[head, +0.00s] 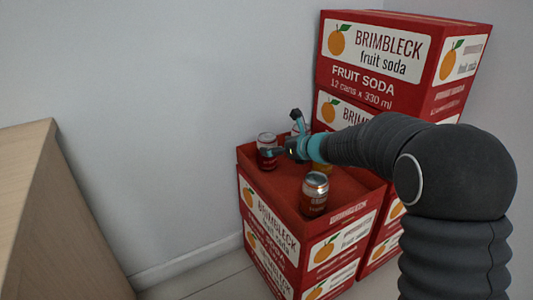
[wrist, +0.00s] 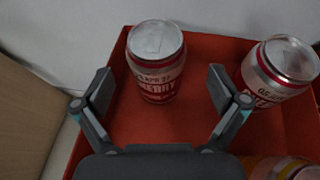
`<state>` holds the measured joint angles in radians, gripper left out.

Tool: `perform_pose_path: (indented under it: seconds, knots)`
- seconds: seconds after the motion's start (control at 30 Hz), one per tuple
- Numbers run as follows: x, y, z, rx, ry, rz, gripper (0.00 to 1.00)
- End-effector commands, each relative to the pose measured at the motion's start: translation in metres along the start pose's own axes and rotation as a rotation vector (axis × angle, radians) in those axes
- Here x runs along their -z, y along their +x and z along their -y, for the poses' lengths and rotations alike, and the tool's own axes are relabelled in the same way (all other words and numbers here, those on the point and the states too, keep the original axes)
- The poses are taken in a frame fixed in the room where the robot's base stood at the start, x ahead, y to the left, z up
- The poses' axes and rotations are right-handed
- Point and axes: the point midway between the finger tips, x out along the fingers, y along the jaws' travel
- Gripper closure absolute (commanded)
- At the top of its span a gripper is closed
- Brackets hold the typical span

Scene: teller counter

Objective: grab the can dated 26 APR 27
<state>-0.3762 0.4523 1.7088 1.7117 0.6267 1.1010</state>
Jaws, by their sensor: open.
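In the wrist view, a silver-topped red and white can (wrist: 157,62) marked CHERRY stands upright ahead of my gripper (wrist: 160,77). Its date ends in "APR 27"; the day is not clear. The fingers are open, one toward each side of the can, with nothing gripped. In the head view, my gripper (head: 282,135) is over the back of the red carton, beside a red can (head: 267,145) that appears to be the same one. A second can (wrist: 280,72) stands to the right in the wrist view, its date starting "05 A"; the rest is cut off.
A yellow-orange can (head: 322,167), partly hidden by my arm, and a front red can (head: 314,196) share the open carton (head: 345,210). Stacked Brimbleck cartons (head: 400,60) stand behind right. A wall is close behind; a wooden counter (head: 40,220) is left.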

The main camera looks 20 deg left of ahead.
Motion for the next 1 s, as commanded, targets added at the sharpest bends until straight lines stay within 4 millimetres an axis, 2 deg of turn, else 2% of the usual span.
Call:
perform_pose_path:
  seconds: [0.3,0.63,0.67,0.97,1.0]
  knots:
    - [0.005,0.041,-0.004,-0.001,-0.003,0.000,0.03]
    - [0.004,0.048,-0.003,0.000,-0.003,0.000,0.03]
    - [0.004,0.048,-0.003,0.000,-0.003,0.000,0.08]
    - [0.005,0.048,-0.003,0.000,-0.003,0.000,0.83]
    - [0.003,0.047,-0.003,0.000,-0.004,0.002,0.85]
